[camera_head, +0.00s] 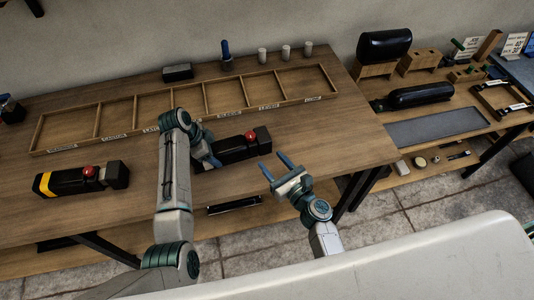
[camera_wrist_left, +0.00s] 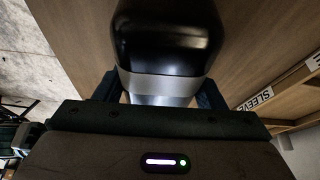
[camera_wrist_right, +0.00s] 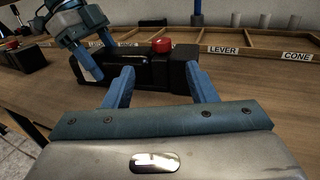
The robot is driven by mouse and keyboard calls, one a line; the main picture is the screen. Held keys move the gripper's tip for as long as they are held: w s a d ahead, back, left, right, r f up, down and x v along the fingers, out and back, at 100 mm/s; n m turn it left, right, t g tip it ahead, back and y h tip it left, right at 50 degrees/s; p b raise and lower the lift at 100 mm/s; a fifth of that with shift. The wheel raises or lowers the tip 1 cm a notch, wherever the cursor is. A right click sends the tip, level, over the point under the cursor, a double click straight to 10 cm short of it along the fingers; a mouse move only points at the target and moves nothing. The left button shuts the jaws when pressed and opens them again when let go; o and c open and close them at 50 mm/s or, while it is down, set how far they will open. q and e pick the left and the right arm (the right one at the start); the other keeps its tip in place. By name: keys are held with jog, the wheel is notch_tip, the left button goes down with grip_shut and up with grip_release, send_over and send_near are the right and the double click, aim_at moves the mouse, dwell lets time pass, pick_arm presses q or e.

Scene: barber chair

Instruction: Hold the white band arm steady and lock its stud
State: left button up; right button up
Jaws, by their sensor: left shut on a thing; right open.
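The white band arm (camera_head: 228,152) is a black block lying on the table near its front edge. Its red stud (camera_head: 250,134) stands on top towards the right end. My left gripper (camera_head: 208,155) is shut on its left end; the left wrist view shows the pale band (camera_wrist_left: 165,86) between the fingers. In the right wrist view the black body (camera_wrist_right: 132,72), the red stud (camera_wrist_right: 162,45) and part of the white band (camera_wrist_right: 88,69) show. My right gripper (camera_head: 274,164) is open and empty, in front and to the right of the arm, apart from it.
A similar black arm with a yellow band (camera_head: 45,184) and red stud lies at the left. A wooden divided tray (camera_head: 190,98) with labels runs behind. Pale cylinders (camera_head: 286,51) and a blue-handled tool (camera_head: 226,52) stand at the back. A second bench (camera_head: 400,125) is at the right.

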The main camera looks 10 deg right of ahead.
aim_at(254, 137)
jog(key=shift+w+d+n+g+y, duration=0.35)
jog(key=shift+n+y, duration=0.15)
jog(key=shift+y, duration=0.3)
jog(key=d+n+y, duration=0.1)
jog(key=w+d+n+g+y, duration=0.1)
jog(key=d+g+y, duration=0.1)
jog(key=shift+w+d+n+g, duration=0.2)
jog(key=shift+w+n+g, duration=0.05)
jog(key=shift+w+n, duration=0.15)
jog(key=shift+w+y, duration=0.15)
jog(key=shift+y, duration=0.15)
jog(key=x, duration=1.1)
jog(key=shift+w+a, duration=0.15)
jog(key=shift+a, duration=0.15)
